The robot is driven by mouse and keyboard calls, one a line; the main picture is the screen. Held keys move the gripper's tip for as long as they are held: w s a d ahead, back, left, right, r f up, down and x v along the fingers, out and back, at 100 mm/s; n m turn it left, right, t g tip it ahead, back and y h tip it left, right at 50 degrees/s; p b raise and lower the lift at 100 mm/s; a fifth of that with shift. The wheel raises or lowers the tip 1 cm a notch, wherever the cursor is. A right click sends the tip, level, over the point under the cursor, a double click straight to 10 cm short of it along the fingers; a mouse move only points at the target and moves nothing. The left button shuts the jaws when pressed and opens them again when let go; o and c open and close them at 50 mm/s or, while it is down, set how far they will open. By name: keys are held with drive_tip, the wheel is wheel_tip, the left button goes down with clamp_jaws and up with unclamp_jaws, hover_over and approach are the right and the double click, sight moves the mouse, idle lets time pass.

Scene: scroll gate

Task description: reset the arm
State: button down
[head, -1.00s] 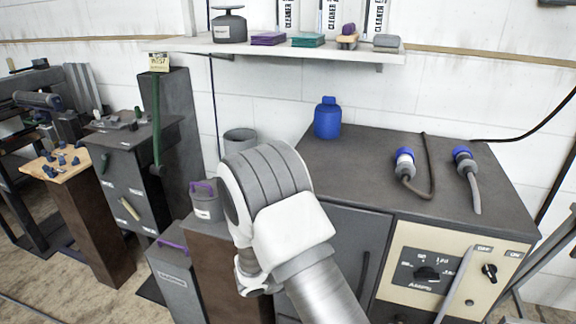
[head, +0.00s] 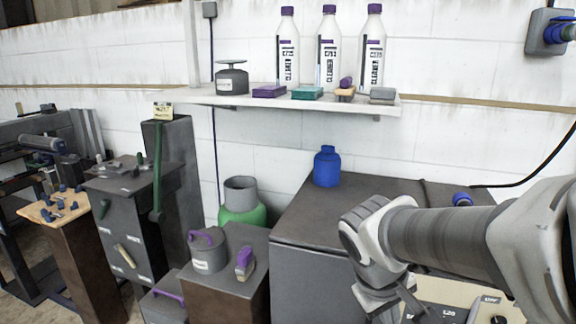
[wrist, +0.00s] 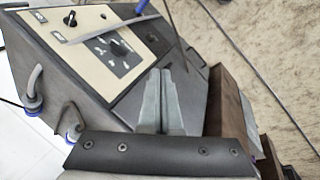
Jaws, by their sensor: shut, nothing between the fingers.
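My arm reaches in from the right edge of the head view, and its grey and white wrist hangs in front of the dark cabinet (head: 310,215). My gripper (head: 400,306) points down at the bottom of that view, partly cut off by the frame edge. In the wrist view its two grey fingers (wrist: 161,78) are together with nothing between them. Behind them lies the cabinet's beige control panel (wrist: 95,35) with a black knob (wrist: 118,47). The fingers appear apart from the panel, though the exact gap cannot be told.
A blue bottle (head: 327,168) stands on the cabinet. A shelf (head: 210,99) above holds cleaner bottles (head: 328,50) and small blocks. A lidded grey pot (head: 207,252) and a purple-topped brush (head: 245,262) sit on a brown pedestal. A wooden-topped stand (head: 62,207) is at left.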

drive_tip(key=s+a+r+m+t+y+p, duration=0.1)
drive_tip(key=s+a+r+m+t+y, duration=0.25)
drive_tip(key=s+r, duration=0.4)
wheel_tip(320, 180, up, 19)
drive_tip(key=p, duration=2)
drive_tip(key=shift+s+d+r, duration=0.15)
drive_tip(key=shift+d+r, duration=0.05)
drive_tip(key=shift+d, duration=0.25)
